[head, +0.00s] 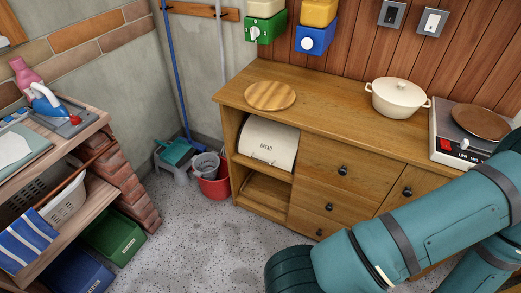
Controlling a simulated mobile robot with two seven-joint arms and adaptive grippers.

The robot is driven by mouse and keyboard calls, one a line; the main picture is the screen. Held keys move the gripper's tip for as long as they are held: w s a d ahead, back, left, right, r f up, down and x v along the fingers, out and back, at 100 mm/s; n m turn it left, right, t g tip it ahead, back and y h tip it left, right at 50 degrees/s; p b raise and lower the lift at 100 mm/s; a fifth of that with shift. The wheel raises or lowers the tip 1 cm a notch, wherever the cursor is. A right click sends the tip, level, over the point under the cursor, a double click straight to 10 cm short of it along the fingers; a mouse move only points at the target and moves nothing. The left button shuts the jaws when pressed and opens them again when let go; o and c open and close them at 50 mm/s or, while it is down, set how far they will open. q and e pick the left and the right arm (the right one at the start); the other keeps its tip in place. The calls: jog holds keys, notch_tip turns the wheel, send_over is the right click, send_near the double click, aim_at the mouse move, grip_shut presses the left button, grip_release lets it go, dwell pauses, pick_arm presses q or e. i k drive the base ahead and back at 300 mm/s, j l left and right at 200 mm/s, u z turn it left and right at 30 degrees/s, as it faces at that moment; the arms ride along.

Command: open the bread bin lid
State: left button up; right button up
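The bread bin (268,143) is cream-coloured with dark "BREAD" lettering on its curved front. It sits in the upper open compartment at the left end of the wooden cabinet (320,108). Its lid looks closed, with the curved front facing out. The cabinet top hides the upper back of the bin. One of my teal arms reaches in from the right, in front of the cabinet's right part, but no gripper shows on it. Neither gripper is in view.
A round wooden board (270,96), a cream pot (398,98) and a hotplate (456,135) with a brown pan stand on the cabinet top. A red bucket (214,184) stands on the floor left of the cabinet. A brick-sided shelf (128,190) is at the left. The speckled floor between is clear.

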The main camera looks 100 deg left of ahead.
aim_at(269, 142)
jog(key=u, duration=3.05)
jog(key=i+l+z, duration=0.15)
jog(key=i+z, duration=0.15)
jog(key=i, duration=0.2)
jog(key=i+z, duration=0.35)
jog(key=i+l, duration=0.05)
jog(key=i, duration=0.05)
